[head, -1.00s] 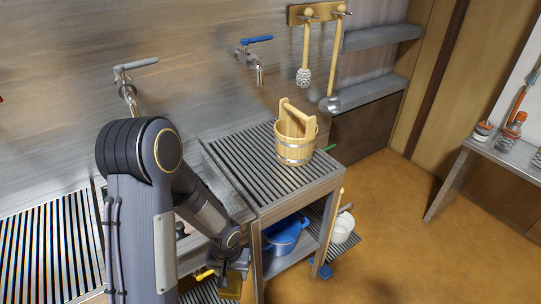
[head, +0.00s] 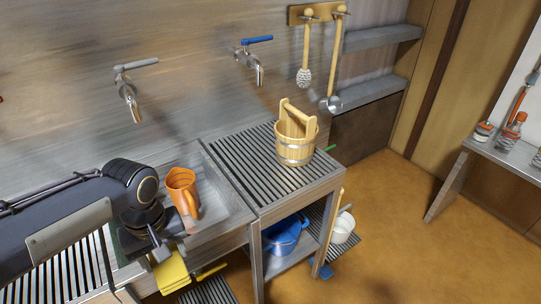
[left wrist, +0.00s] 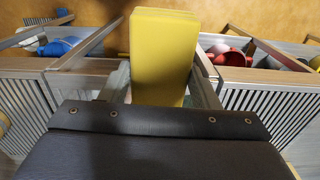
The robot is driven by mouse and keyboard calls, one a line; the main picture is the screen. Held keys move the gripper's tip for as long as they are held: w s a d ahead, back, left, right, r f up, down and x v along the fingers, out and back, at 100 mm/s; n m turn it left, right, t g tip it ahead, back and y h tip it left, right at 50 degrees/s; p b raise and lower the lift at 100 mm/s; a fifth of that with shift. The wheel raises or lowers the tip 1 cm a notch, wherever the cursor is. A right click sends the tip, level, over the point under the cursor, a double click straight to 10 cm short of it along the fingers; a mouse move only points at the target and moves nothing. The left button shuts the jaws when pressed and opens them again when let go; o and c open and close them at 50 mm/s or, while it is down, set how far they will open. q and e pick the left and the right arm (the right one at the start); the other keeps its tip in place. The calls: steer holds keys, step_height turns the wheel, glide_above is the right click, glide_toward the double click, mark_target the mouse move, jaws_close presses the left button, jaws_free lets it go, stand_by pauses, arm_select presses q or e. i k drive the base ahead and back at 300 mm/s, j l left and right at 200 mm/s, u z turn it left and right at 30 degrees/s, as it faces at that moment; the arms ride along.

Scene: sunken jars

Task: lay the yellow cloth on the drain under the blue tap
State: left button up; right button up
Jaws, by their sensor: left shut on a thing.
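The yellow cloth (head: 171,274) is a flat, folded pad held in my left gripper (head: 158,248), in front of the sink's front edge. In the left wrist view the cloth (left wrist: 163,55) sticks out between the two fingers, which are shut on it. The blue tap (head: 257,40) is on the back wall. Below it is a slatted metal drain (head: 235,155), to the right of the cloth and gripper. My right gripper is not in view.
A wooden bucket (head: 296,150) stands on the right part of the slatted drain. An orange jug (head: 182,187) is in the sink (head: 222,212). A blue pot (head: 285,237) is on the shelf below. The left part of the drain is clear.

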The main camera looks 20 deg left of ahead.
mark_target(255, 178)
steer(key=i, duration=1)
